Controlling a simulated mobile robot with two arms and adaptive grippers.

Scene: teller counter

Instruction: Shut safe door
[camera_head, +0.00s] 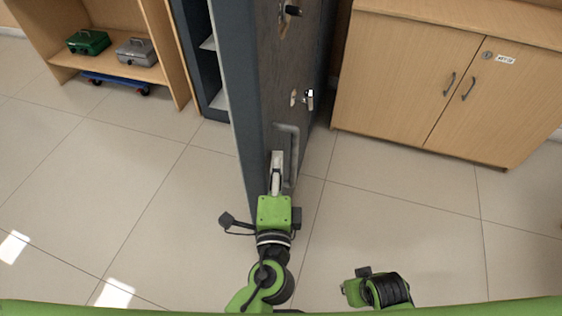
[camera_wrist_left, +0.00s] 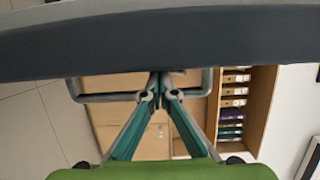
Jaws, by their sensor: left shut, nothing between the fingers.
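The dark grey safe door (camera_head: 245,90) stands open toward me, seen nearly edge-on in the head view. Its outer face, on the right, carries a grey bar handle (camera_head: 292,140), a small silver lever and a black knob. My left gripper (camera_head: 277,158) is shut and empty at the near edge of the door, beside the handle. In the left wrist view the door edge (camera_wrist_left: 200,35) crosses the top, with the handle (camera_wrist_left: 100,97) below it and the shut fingertips (camera_wrist_left: 161,85) close to both; contact cannot be told. My right gripper (camera_head: 355,290) shows partly at the bottom; its fingers are hidden.
The safe body (camera_head: 198,50) with pale shelves is left of the door. A wooden shelf (camera_head: 140,72) with a green box (camera_head: 88,42) and a grey box (camera_head: 136,52) is farther left. A wooden cabinet (camera_head: 400,80) stands right. Tiled floor on both sides is clear.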

